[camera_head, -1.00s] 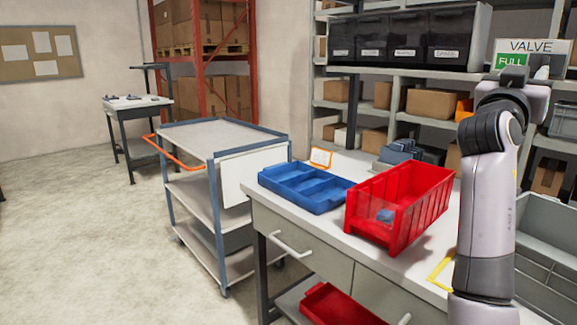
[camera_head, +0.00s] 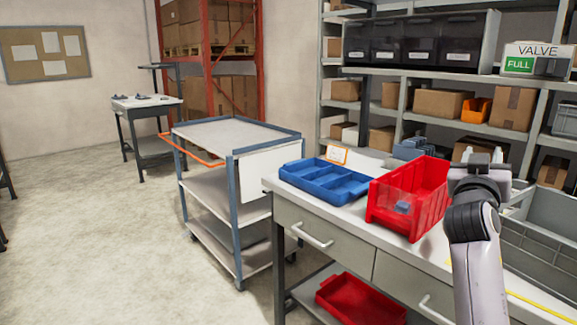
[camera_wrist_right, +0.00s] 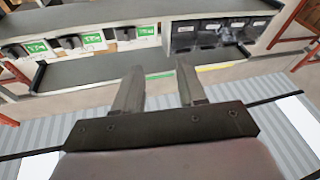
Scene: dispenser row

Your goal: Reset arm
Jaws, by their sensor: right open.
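My right gripper (camera_head: 483,158) is raised at the right of the head view, above the workbench (camera_head: 290,200) and beside the red bin. It also shows in the right wrist view (camera_wrist_right: 158,82), where its two fingers stand apart with nothing between them. The right arm's links rise from the bottom right corner. My left gripper is in neither view.
A blue divided tray (camera_head: 325,185) and a red bin (camera_head: 385,212) with a small blue-grey part stand on the bench. A grey crate (camera_head: 545,255) is at the right. A cart (camera_head: 228,135) stands left of the bench.

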